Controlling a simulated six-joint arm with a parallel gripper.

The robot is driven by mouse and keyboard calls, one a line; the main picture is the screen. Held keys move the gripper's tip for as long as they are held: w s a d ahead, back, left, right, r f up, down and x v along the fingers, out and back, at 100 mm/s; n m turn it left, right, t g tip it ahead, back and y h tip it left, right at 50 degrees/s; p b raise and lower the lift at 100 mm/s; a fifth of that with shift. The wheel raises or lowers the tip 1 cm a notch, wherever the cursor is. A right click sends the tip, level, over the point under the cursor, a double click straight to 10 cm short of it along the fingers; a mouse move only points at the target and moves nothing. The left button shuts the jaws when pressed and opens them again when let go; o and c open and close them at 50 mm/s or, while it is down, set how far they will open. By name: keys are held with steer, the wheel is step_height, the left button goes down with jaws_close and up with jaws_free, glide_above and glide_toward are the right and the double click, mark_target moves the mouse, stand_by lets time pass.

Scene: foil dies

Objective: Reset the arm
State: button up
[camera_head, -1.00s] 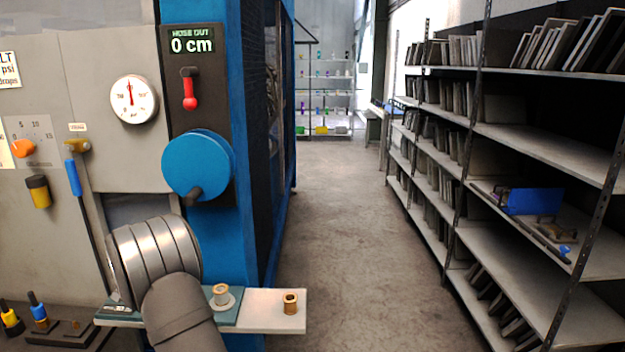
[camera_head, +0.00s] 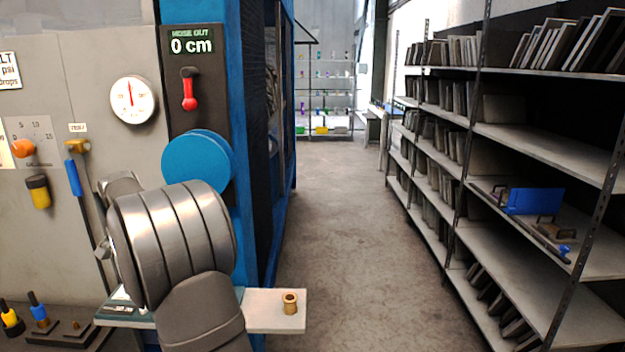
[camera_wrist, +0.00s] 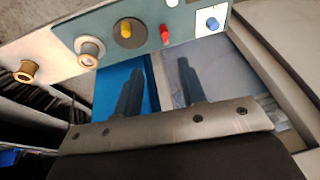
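My arm (camera_head: 175,245) rises in front of the machine in the head view and hides my gripper there. In the wrist view my gripper (camera_wrist: 157,78) shows two dark fingers set apart, with nothing between them. Under the fingers lie a blue surface and a grey one. Beyond them is a teal-and-white ledge (camera_wrist: 60,65) with two brass bushings, one on the white end (camera_wrist: 27,71) and one on a pale ring (camera_wrist: 90,50). Yellow, red and blue pieces also sit along the teal part.
The machine front carries a round gauge (camera_head: 133,99), a red-handled lever (camera_head: 189,92) and a blue disc (camera_head: 198,162). Its display reads "HOSE OUT 0 cm". A shelf rack (camera_head: 545,150) stands on the right. The aisle floor (camera_head: 345,230) is clear.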

steer(key=shift+s+d+m+g+y, duration=0.1)
steer(key=shift+d+m+g+y, duration=0.3)
steer(key=shift+d, duration=1)
steer(key=o, duration=1.2)
steer(key=shift+s, duration=0.1)
steer(key=shift+o, duration=0.9)
steer(key=s+a+r+t+h, duration=0.1)
steer(key=s+a+r+t, duration=0.1)
steer(key=s, duration=0.6)
steer(key=shift+s+a+t+h, duration=0.25)
steer(key=shift+a+t+h, duration=0.15)
steer(key=shift+a, duration=0.3)
steer(key=s+a+r+t, duration=0.2)
steer(key=s+r+t, duration=0.15)
steer(key=s, duration=0.35)
steer(key=x, duration=1)
steer(key=shift+w+n, duration=0.25)
steer(key=shift+n, duration=0.05)
